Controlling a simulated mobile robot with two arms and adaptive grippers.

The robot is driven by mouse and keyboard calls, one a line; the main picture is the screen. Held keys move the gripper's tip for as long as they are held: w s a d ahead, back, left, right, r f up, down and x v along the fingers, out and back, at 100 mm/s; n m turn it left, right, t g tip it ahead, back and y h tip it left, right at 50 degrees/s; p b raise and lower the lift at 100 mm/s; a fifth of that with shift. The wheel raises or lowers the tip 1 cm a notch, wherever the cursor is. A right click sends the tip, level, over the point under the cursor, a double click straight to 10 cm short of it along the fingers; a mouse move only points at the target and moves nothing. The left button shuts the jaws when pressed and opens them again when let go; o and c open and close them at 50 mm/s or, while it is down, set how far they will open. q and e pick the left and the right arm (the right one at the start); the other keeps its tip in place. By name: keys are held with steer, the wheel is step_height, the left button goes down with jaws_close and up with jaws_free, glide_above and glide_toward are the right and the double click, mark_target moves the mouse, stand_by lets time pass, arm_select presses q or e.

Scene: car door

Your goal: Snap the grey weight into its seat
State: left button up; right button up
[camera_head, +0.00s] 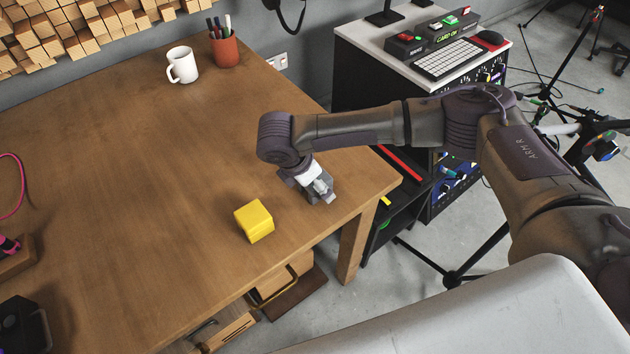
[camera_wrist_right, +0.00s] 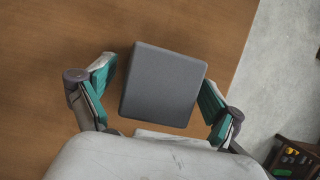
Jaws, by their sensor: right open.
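The grey weight (camera_wrist_right: 164,84) is a dark grey square block seen from above in the right wrist view, near the edge of the wooden table. My right gripper (camera_head: 322,191) is low over the table's right corner in the head view. In the right wrist view its teal-padded fingers are spread open on the left and right of the weight, with a gap at the left; whether the right finger touches it I cannot tell. In the head view my gripper and arm hide the weight. My left gripper is out of view. I cannot make out the seat.
A yellow cube (camera_head: 254,221) stands on the wooden table (camera_head: 130,180), left of my right gripper. A white mug (camera_head: 183,65) and a pen cup (camera_head: 224,48) stand at the back. A console cabinet (camera_head: 440,60) stands beyond the right edge. The table's middle is clear.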

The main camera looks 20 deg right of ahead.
jaws_close()
stand_by(0.5)
steer(key=shift+r, duration=0.1)
